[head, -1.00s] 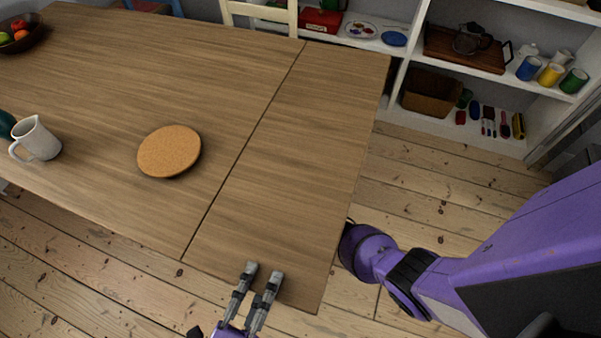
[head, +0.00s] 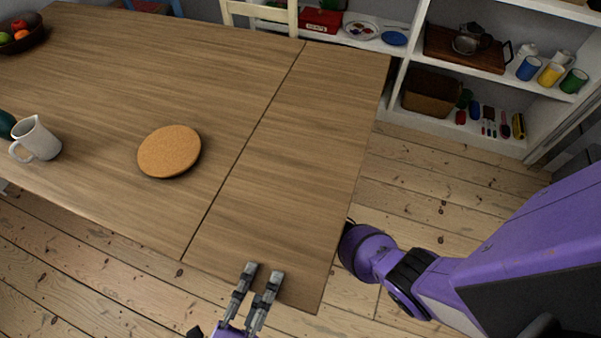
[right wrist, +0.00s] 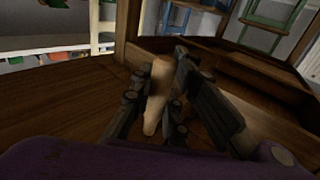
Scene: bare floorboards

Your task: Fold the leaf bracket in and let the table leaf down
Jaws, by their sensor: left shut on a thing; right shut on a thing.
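The table leaf (head: 300,170) is the right-hand end of the wooden table (head: 110,90), level with it, with a dark seam between them. My left gripper (head: 263,271) is at the leaf's front edge, one finger beside the other, shut on the leaf. My right arm reaches under the leaf's right edge, so its gripper is hidden in the head view. In the right wrist view my right gripper (right wrist: 162,76) is shut on a pale wooden piece, the leaf bracket (right wrist: 156,100), under the dark wood of the table. The bracket's far end is hard to make out.
A cork mat (head: 169,151) and a white jug (head: 36,140) stand on the fixed table top, with a fruit bowl (head: 20,35) at the far left. A white shelf (head: 470,128) stands behind. A pale chair (head: 262,12) is at the far side.

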